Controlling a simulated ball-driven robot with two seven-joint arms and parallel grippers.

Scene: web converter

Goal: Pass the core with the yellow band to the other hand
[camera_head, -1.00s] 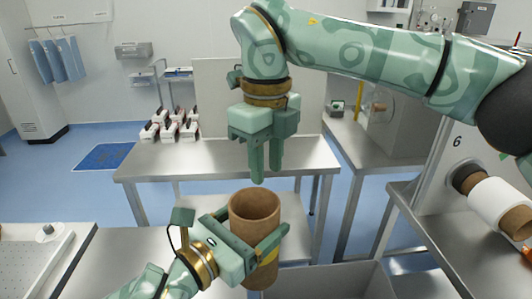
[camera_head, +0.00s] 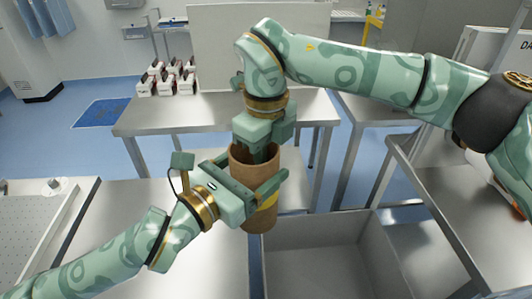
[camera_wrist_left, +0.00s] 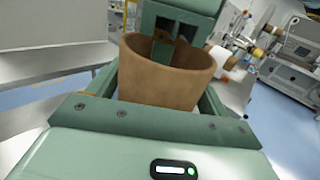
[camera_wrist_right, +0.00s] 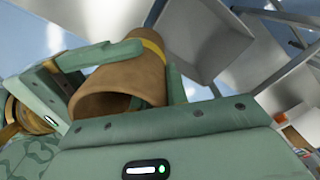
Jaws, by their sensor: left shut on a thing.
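The brown cardboard core (camera_head: 257,221) stands roughly upright, with its yellow band (camera_head: 268,201) low on its side. My left gripper (camera_head: 262,192) is shut around the core from the left, one finger showing along its near right side. My right gripper (camera_head: 262,153) comes down from above, its fingertips at the core's open top. In the left wrist view the right fingers reach down behind the core's near rim (camera_wrist_left: 170,85). The right wrist view shows the core's open end (camera_wrist_right: 110,105) close to the palm. The right fingertips are hidden, so their grip cannot be told.
An open grey metal bin (camera_head: 320,262) lies below and right of the core. A steel table (camera_head: 215,115) stands behind, with several red and white items (camera_head: 165,78). A perforated tray (camera_head: 35,215) is on the left worktop. A steel shelf (camera_head: 440,190) stands right.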

